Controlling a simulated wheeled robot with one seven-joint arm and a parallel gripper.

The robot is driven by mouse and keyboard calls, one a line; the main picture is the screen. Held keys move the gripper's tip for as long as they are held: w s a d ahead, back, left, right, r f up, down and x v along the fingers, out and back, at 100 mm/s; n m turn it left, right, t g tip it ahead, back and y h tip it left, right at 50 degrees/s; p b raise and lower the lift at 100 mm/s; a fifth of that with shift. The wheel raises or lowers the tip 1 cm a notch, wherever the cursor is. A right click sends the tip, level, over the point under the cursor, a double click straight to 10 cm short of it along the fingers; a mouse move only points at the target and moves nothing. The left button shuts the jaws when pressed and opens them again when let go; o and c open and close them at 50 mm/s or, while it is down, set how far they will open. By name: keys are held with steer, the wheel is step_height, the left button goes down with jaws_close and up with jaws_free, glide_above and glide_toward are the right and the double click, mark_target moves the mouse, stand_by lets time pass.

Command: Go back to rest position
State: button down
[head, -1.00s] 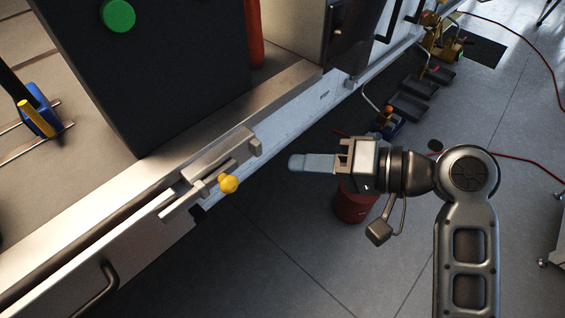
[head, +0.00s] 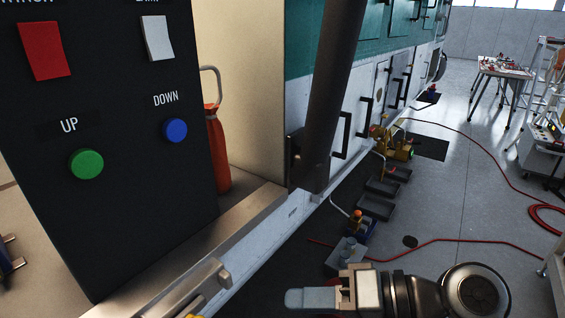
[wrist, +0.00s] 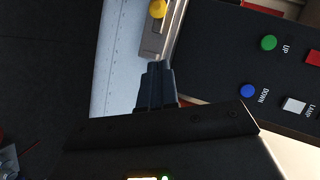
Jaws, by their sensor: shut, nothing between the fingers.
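My gripper (head: 308,299) is low in the head view, right of the sill's edge, with its light fingers together and pointing left. Nothing shows between them. In the wrist view the dark closed fingers (wrist: 155,86) point up toward a metal latch with a yellow knob (wrist: 157,8). I cannot tell how far apart the fingers and the latch are. The black control panel (head: 118,225) stands at the left in the head view, with a green UP button (head: 86,164), a blue DOWN button (head: 175,130), a red switch (head: 45,51) and a white switch (head: 157,38).
A red bottle (head: 218,155) stands behind the panel. A dark post (head: 332,95) rises near the middle. A red hose (head: 460,240) crosses the floor. A table (head: 503,70) and cart (head: 545,155) stand right.

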steer(key=s+d+f+m+t+h, duration=0.2)
steer(key=s+d+f+t+h, duration=0.15)
steer(key=f, duration=0.25)
steer(key=s+d+f+m+t+h, duration=0.25)
steer(key=s+d+f, duration=0.2)
steer(key=f, duration=0.25)
steer(key=s+d+t+h, duration=0.2)
steer(key=s+d+h, duration=0.35)
steer(key=s, duration=0.35)
steer(key=s+d+r+n+t+h, duration=0.1)
steer(key=s+r+n, duration=0.1)
steer(key=s+r, duration=0.3)
steer(key=s+d+r+n+t+h, duration=0.1)
steer(key=s+d+r+t, duration=0.1)
steer(key=s+r, duration=0.3)
steer(key=s, duration=0.3)
steer(key=shift+s+d+n, duration=0.2)
steer(key=shift+d+n, duration=0.1)
steer(key=shift+n, duration=0.05)
steer(key=shift+h, duration=0.25)
